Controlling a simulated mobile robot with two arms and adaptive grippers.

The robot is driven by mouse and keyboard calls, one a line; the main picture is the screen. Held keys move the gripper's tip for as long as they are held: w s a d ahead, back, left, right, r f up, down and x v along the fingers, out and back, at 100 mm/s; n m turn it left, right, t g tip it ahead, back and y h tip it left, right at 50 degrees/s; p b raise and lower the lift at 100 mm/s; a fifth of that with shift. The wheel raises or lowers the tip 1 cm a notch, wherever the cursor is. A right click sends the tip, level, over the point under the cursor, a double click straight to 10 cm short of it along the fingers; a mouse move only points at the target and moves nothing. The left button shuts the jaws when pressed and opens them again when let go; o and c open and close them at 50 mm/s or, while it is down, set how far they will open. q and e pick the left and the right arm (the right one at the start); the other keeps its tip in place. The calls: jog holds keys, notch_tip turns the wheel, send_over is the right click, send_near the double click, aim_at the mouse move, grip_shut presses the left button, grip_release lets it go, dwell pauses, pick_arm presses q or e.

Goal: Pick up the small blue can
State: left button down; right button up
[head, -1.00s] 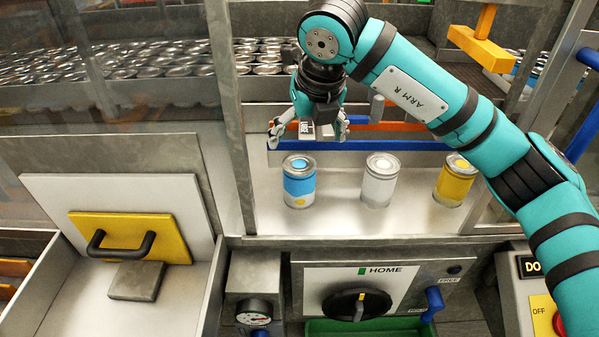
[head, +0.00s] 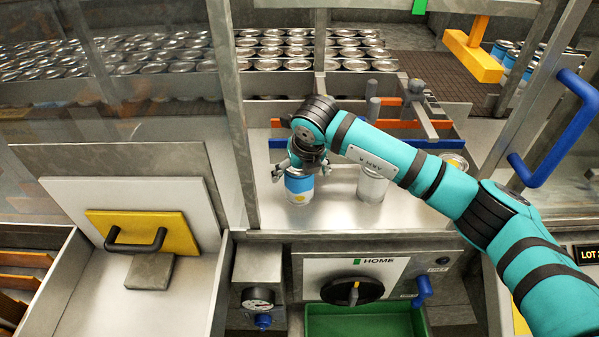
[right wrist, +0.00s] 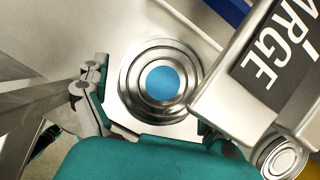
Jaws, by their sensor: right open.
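The small blue can (head: 299,190) stands upright on the metal shelf, with a blue band, a pale lower part and a yellow mark. Its silver lid with a blue dot (right wrist: 162,84) fills the middle of the right wrist view. My right gripper (head: 302,173) is open, directly above the can, with its fingers out to either side of the can's top. The gripper hides part of the lid in the head view. I cannot tell whether a finger touches the can. My left gripper is not in view.
A white can (head: 371,186) stands to the right, partly behind my arm. A yellow can (head: 455,160) farther right is mostly hidden. A blue rail (head: 400,143) runs behind the cans. A glass panel and post (head: 238,120) stand close on the left.

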jog(key=shift+f, duration=0.2)
jog(key=c, duration=1.3)
jog(key=shift+r, duration=0.1)
